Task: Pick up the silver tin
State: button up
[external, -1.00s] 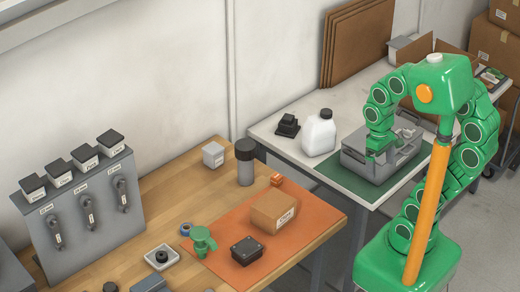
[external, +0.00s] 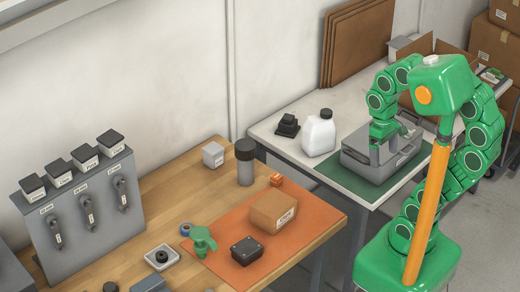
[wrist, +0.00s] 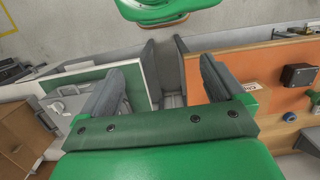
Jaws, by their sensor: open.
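I cannot make out a silver tin for certain in either view. A grey case (external: 375,168) with raised sides stands on the green mat of the far table, and its inside is partly hidden by my arm. My gripper (external: 387,153) points down over this case. In the wrist view my gripper (wrist: 163,82) is open, its two grey fingers wide apart with nothing held between them. Whether the fingertips touch the case cannot be told.
A white jug (external: 319,136) and a black object (external: 288,125) stand left of the case. On the wooden table are a cardboard box (external: 273,212), a dark cylinder (external: 245,165), a pale grey cube (external: 213,155) and a black box (external: 246,251). Brown panels (external: 355,45) lean behind.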

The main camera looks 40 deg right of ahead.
jog(key=w+a+r+m+y, duration=0.25)
jog(key=w+a+m, duration=0.2)
jog(key=w, duration=1.05)
jog(key=w+a+r+m+y, duration=0.1)
jog(key=w+a+m+y, duration=0.4)
jog(key=w, duration=1)
jog(key=w+a+r+m+y, duration=0.25)
jog(key=w+a, duration=0.35)
jog(key=w, duration=0.8)
jog(key=w+d+f+m+t+y, duration=0.1)
jog(key=w+f+m+y, duration=0.15)
jog(key=w, duration=0.55)
jog(key=w+d+f+m+t+y, duration=0.1)
jog(key=w+d+f+m, duration=0.2)
jog(key=w, duration=0.5)
send_near(207, 159)
jog(key=shift+s+a+f, duration=0.1)
jog(key=shift+a+f, duration=0.05)
jog(key=shift+f, duration=0.1)
jog(key=shift+x, duration=1.3)
jog(key=shift+r+x, duration=0.2)
jog(key=shift+x, duration=2.5)
jog(key=shift+r, duration=0.1)
jog(key=c, duration=1.2)
